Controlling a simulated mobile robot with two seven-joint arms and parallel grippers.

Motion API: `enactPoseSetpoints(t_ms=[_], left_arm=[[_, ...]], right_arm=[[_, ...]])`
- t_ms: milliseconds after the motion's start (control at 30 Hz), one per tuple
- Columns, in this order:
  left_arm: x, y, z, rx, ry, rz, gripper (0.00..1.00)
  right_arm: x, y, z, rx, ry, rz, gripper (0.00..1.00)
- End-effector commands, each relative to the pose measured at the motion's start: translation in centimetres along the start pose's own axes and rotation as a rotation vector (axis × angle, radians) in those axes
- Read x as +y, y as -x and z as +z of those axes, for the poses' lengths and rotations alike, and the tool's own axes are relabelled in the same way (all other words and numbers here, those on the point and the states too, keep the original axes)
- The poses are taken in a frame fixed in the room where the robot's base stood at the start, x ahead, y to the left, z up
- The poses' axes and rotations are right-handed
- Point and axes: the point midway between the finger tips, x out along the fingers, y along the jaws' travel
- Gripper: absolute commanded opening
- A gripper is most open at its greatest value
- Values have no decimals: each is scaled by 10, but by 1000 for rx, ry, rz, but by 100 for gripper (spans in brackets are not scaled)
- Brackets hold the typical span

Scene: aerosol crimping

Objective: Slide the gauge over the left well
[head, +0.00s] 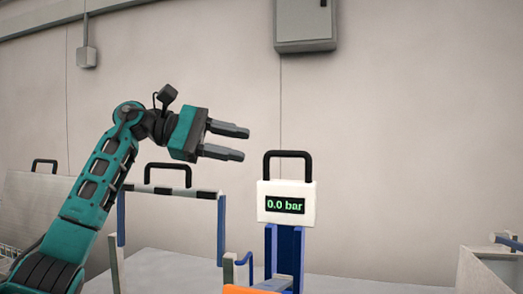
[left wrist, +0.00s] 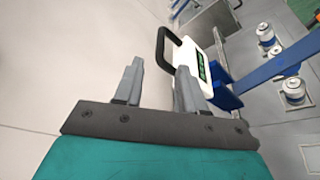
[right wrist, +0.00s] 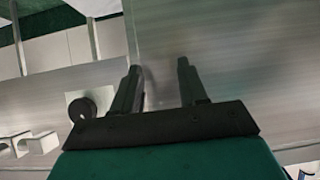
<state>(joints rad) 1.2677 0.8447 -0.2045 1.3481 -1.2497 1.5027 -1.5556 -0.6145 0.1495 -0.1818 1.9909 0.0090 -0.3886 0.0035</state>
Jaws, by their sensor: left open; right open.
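The gauge (head: 286,203) is a white box with a green "0.0 bar" display and a black loop handle (head: 287,153) on top. It stands on a blue upright (head: 284,250) right of centre in the head view. My left gripper (head: 246,143) is open and empty, up and to the left of the gauge handle. In the left wrist view the gauge (left wrist: 195,72) shows behind and beside the right finger of my left gripper (left wrist: 158,80). My right gripper (right wrist: 158,75) is open and empty over a bare grey metal surface. I cannot tell which well is the left one.
A frame with a striped bar (head: 170,191) and black handle stands left of the gauge. A black knob (right wrist: 82,109) is on the metal surface. A grey bin (head: 490,268) stands at the right.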

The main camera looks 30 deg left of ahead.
Motion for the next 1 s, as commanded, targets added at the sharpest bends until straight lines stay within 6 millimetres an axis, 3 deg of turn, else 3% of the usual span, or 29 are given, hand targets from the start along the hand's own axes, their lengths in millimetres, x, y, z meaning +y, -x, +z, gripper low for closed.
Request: enactPoseSetpoints(t_ms=[100, 267, 1000], left_arm=[[1, 18, 0, 2, 1, 2, 40], [0, 28, 0, 0, 0, 1, 40], [0, 29, 0, 0, -1, 1, 40]], right_arm=[[0, 0, -1, 1, 0, -1, 43], [0, 0, -1, 1, 0, -1, 43], [-1, -1, -1, 1, -6, 0, 43]])
